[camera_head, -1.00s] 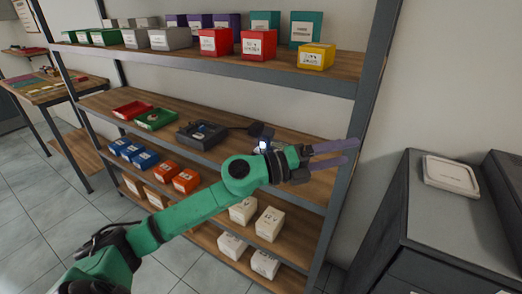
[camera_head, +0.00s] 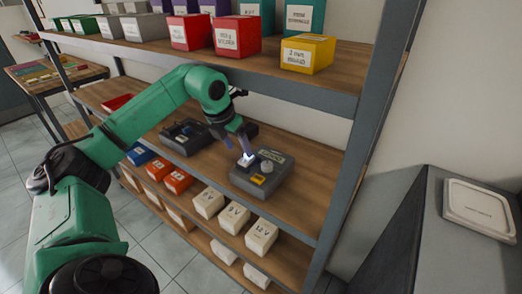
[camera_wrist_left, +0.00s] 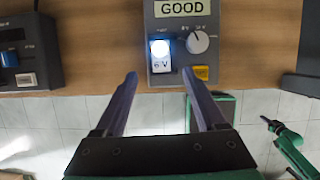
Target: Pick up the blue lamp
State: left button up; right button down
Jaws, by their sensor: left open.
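A lit lamp glowing bluish white (camera_head: 247,158) stands in the left socket of a grey tester (camera_head: 275,186). In the left wrist view the lamp (camera_wrist_left: 160,48) has a white label reading "6 V", and the tester's display (camera_wrist_left: 181,8) reads GOOD. A small blue piece (camera_wrist_left: 8,60) sits on another dark device at the left edge; whether it is a lamp I cannot tell. My left gripper (camera_head: 238,142) is open and empty, pointing down just above the lit lamp. In the left wrist view its fingertips (camera_wrist_left: 160,75) lie to either side, short of the lamp.
The dark device (camera_head: 187,136) stands left of the tester on the same wooden shelf. The upper shelf with colored boxes (camera_head: 307,54) hangs close above my left arm. A green arm (camera_wrist_left: 292,152) shows in the left wrist view.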

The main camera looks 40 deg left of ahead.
aim_at(244, 160)
pick_arm(q)
jog(key=shift+w+a, duration=0.15)
jog(key=shift+w, duration=0.05)
jog(key=f+p, duration=0.2)
jog(key=shift+d+f+p, duration=0.25)
jog(key=shift+f+p, duration=0.05)
jog(key=x, duration=0.2)
jog(key=shift+w+a+f, duration=0.1)
jog(key=shift+w+f, duration=0.1)
jog(key=shift+f, duration=0.05)
jog(key=shift+w+f, duration=0.2)
jog(key=shift+c, duration=0.3)
jog(key=shift+s+r, duration=0.1)
jog(key=c, duration=0.6)
jog(key=shift+s, duration=0.1)
jog(key=c, duration=0.4)
grip_shut()
pick_arm(e)
jog(key=s+r, duration=0.2)
jog(key=s, duration=0.1)
jog(key=shift+r, duration=0.4)
pick_arm(q)
jog(key=shift+r, duration=0.1)
